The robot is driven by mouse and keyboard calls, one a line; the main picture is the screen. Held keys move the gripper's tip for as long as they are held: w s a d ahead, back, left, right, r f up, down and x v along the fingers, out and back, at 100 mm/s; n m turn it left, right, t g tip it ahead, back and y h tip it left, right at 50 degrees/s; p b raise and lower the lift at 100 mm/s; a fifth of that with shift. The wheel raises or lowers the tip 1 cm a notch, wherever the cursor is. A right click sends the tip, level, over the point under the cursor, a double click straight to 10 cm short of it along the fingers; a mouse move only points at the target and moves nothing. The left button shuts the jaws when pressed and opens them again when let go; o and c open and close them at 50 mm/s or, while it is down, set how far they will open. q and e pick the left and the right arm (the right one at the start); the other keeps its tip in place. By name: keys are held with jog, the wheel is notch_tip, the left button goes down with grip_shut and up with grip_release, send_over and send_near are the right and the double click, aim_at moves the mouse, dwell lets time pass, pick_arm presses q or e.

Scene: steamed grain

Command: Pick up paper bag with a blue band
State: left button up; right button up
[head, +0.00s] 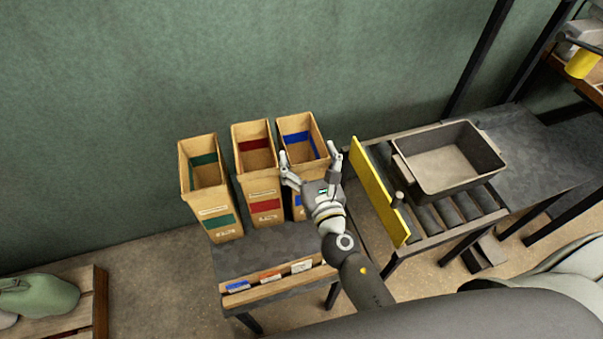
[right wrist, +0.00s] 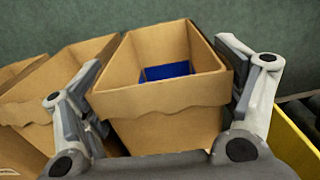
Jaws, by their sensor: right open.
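The paper bag with a blue band (head: 299,125) stands upright and open-topped at the right end of a row of three bags on a small dark table. My right gripper (head: 313,160) is open in front of it and hides much of its lower front. In the right wrist view the same bag (right wrist: 160,101) lies between the two spread fingers of my right gripper (right wrist: 165,95), one on each side. The blue band shows inside its far wall. I cannot tell whether either finger touches it. My left gripper is not in view.
A red-banded bag (head: 261,190) stands close at the left, with a green-banded bag (head: 212,205) beyond it. A yellow panel (head: 378,190) edges the roller stand at the right, which holds a grey bin (head: 447,187). Small labels (head: 270,276) line the table's front.

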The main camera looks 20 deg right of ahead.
jog(key=shift+w, duration=0.85)
jog(key=c, duration=1)
jog(key=shift+r, duration=0.15)
